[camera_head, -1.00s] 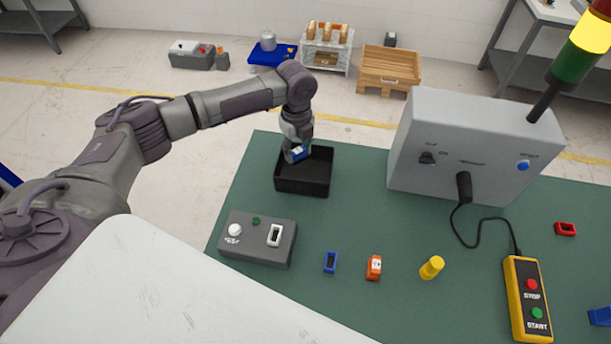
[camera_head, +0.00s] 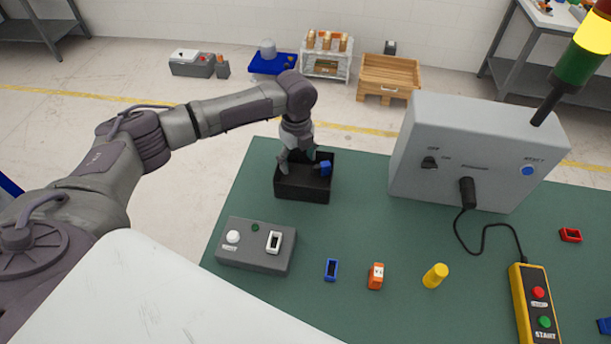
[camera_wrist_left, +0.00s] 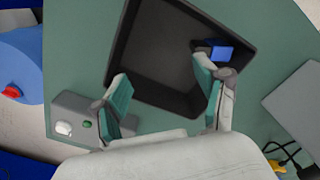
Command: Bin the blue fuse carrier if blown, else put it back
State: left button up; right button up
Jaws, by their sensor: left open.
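The blue fuse carrier (camera_head: 326,168) shows at the right side of the black bin (camera_head: 302,190), beside one finger of my left gripper (camera_head: 300,164). The left gripper is open, pointing down into the bin. In the left wrist view the carrier (camera_wrist_left: 221,53) lies within the bin's outline near a corner, just past the tip of the right finger and partly hidden by it. I cannot tell whether it touches the finger or the bin floor. A blue holder (camera_head: 331,269), open on top, sits on the green table. My right gripper is not in view.
A grey test box (camera_head: 255,258) stands in front of the bin. A grey cabinet (camera_head: 475,150) and a cabled pendant (camera_head: 530,300) take up the table's right side.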

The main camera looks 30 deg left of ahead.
pick_arm(q)
notch_tip(320, 180, up, 12)
dwell(0.4)
jog(key=shift+f, duration=0.15)
